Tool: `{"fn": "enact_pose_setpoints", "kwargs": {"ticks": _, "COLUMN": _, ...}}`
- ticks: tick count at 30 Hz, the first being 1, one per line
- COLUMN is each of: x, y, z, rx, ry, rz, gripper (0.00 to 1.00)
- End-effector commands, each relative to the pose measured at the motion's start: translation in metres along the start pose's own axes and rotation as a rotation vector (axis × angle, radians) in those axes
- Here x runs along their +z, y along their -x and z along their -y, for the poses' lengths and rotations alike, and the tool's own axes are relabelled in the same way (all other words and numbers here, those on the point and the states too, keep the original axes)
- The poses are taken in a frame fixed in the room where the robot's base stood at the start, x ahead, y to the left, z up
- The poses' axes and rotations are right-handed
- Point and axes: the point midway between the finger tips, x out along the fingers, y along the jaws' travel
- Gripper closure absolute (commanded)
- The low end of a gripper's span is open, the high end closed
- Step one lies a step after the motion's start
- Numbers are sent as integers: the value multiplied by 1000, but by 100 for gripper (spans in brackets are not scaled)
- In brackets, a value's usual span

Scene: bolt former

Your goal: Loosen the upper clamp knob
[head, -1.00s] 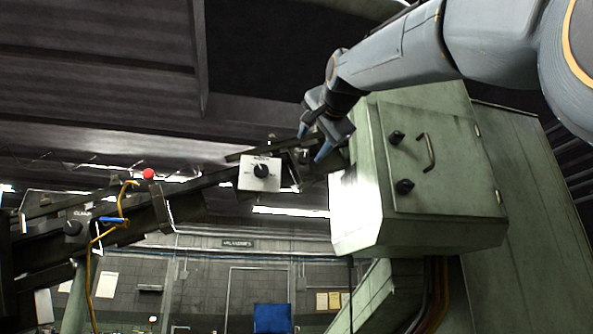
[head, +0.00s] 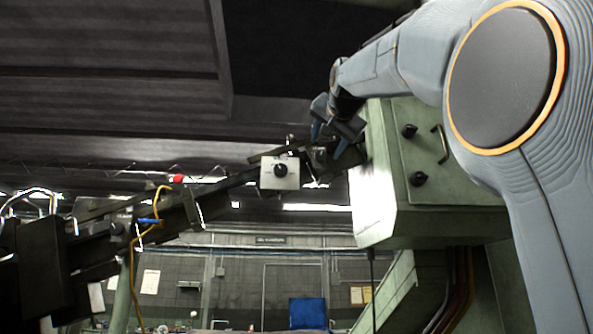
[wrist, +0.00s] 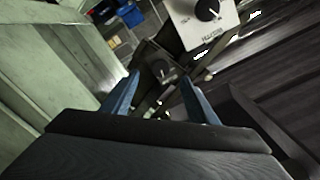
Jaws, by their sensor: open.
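The upper clamp knob (wrist: 165,74) is a dark round knob on a dark block at the upper end of the sloping rail. In the wrist view it shows between the blue fingertips of my gripper (wrist: 160,82), slightly beyond them. My gripper is open, and I see no clear contact with the knob. In the head view my gripper (head: 328,146) reaches down at the rail's upper end beside the dark block (head: 319,158). The fingers partly hide the knob there. A lower knob (head: 117,228) sits on a dark block farther down the rail.
A white plate with a black dial (head: 280,172) is close to the left of my gripper; it also shows in the wrist view (wrist: 207,10). A green cabinet (head: 405,222) with knobs and a handle stands right of the gripper. A yellow cable (head: 138,275) hangs from the rail.

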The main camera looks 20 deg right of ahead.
Motion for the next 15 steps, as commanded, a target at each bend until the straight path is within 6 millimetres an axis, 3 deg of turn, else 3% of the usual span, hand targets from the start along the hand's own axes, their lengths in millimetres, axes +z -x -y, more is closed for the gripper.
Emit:
{"fn": "enact_pose_setpoints", "kwargs": {"ticks": 9, "x": 0, "y": -69, "z": 3, "rx": -1, "ry": -2, "rz": 6, "gripper": 47}}
{"fn": "enact_pose_setpoints", "kwargs": {"ticks": 15, "x": 2, "y": -69, "z": 2, "rx": -3, "ry": 249, "rz": 3, "gripper": 47}}
